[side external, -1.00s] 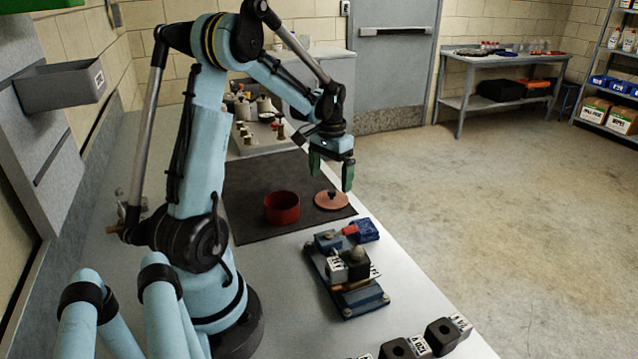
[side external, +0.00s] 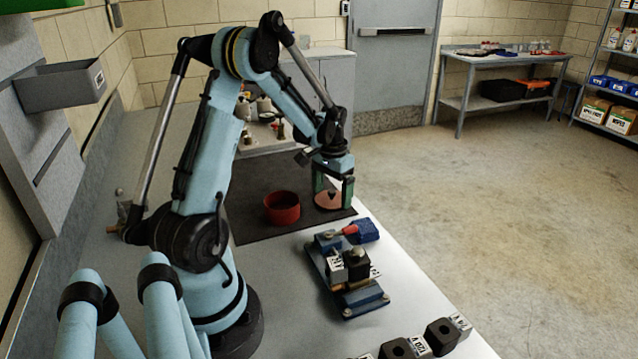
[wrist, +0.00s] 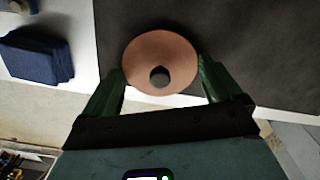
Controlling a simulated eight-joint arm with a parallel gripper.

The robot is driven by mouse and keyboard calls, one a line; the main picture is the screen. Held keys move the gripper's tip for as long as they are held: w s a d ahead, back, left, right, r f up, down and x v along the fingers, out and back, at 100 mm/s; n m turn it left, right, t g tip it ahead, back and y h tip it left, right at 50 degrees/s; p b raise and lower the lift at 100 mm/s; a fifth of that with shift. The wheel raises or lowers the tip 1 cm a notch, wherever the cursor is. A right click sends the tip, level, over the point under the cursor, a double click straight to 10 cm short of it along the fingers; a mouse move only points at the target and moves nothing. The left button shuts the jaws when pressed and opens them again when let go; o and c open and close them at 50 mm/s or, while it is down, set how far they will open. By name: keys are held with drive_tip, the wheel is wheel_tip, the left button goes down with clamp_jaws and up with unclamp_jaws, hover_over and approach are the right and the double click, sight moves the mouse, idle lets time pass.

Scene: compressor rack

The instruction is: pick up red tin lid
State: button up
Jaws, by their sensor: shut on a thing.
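The red tin lid (side external: 328,204) is a flat, copper-red disc with a dark knob. It is on or very near the dark mat, close to the mat's right edge; I cannot tell if it is lifted. My gripper (side external: 333,198) points down over it, with a green finger on either side. In the wrist view, the lid (wrist: 160,52) sits between the fingertips of my gripper (wrist: 160,70), which are shut on its rim. The red tin (side external: 282,211) stands open on the mat, left of the lid and apart from it.
The dark mat (side external: 250,222) is otherwise bare around the tin. Black blocks (side external: 442,336) stand at the near edge. Several small parts are behind the mat.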

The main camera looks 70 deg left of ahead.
sight(335, 201)
drive_tip(key=shift+r, duration=0.15)
drive_tip(key=shift+r, duration=0.5)
drive_tip(key=r, duration=0.1)
drive_tip(key=d+r, duration=0.1)
drive_tip(key=r, duration=0.1)
drive_tip(key=shift+w+d+r, duration=0.15)
drive_tip(key=shift+r, duration=0.15)
drive_tip(key=w+d+r, duration=0.1)
drive_tip(key=d+r, duration=0.5)
drive_tip(key=d, duration=0.4)
drive_tip(key=s+a+n, duration=0.7)
drive_tip(key=s+a, duration=0.3)
drive_tip(key=s, duration=0.5)
drive_tip(key=shift+w+a+f, duration=0.1)
drive_tip(key=shift+f, duration=1.35)
drive_tip(key=shift+w+a+f, duration=0.1)
drive_tip(key=shift+f, duration=1.35)
drive_tip(key=shift+f, duration=0.15)
drive_tip(key=o, duration=0.8)
drive_tip(key=shift+c, duration=0.2)
